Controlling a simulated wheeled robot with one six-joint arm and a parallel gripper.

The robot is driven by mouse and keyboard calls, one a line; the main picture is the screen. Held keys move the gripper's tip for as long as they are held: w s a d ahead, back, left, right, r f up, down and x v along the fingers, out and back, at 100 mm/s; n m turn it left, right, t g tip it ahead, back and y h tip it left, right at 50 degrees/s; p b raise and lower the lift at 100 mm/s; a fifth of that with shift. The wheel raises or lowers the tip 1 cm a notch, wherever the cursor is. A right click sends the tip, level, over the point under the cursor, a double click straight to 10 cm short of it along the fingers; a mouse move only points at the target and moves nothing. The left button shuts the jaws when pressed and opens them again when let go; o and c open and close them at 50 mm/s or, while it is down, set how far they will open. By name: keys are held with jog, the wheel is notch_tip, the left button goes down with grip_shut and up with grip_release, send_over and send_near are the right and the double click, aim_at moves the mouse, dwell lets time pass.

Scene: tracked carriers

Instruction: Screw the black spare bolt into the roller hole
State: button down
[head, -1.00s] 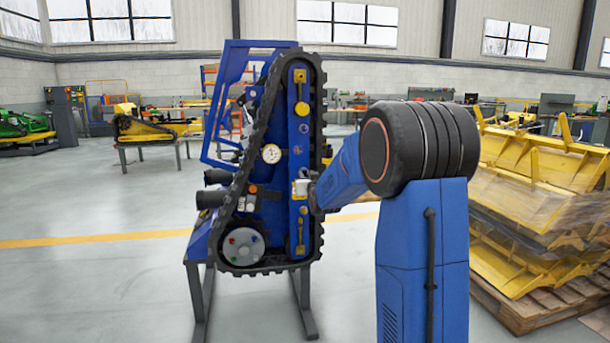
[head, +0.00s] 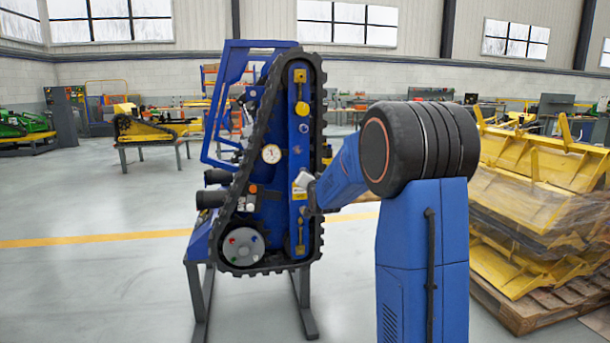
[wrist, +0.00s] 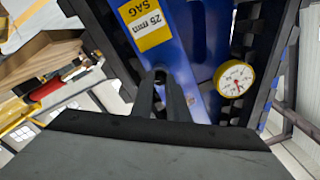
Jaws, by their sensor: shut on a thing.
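My gripper (wrist: 160,78) reaches in front of the blue beam of the upright track unit; its dark fingers are close together. A small dark piece shows between the fingertips, mostly hidden; I take it for the black spare bolt. In the head view my gripper (head: 304,180) is small and partly hidden by my wrist, near the middle of the beam. The grey roller (head: 243,246) is at the bottom left inside the black track, below and left of my gripper. Its face carries red, blue and green bolt heads. I cannot make out its empty hole.
The blue beam (wrist: 188,62) has a yellow "25 mm SAG" label (wrist: 146,22). A round gauge (wrist: 234,79) sits beside it; the black track (head: 315,105) loops around. Yellow buckets (head: 535,190) are stacked on a pallet at right. Open floor lies left of the stand.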

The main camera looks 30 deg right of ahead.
jog(key=m, duration=0.3)
dwell(0.4)
jog(key=m, duration=0.9)
jog(key=shift+m, duration=0.4)
jog(key=m, duration=0.9)
jog(key=shift+m, duration=0.3)
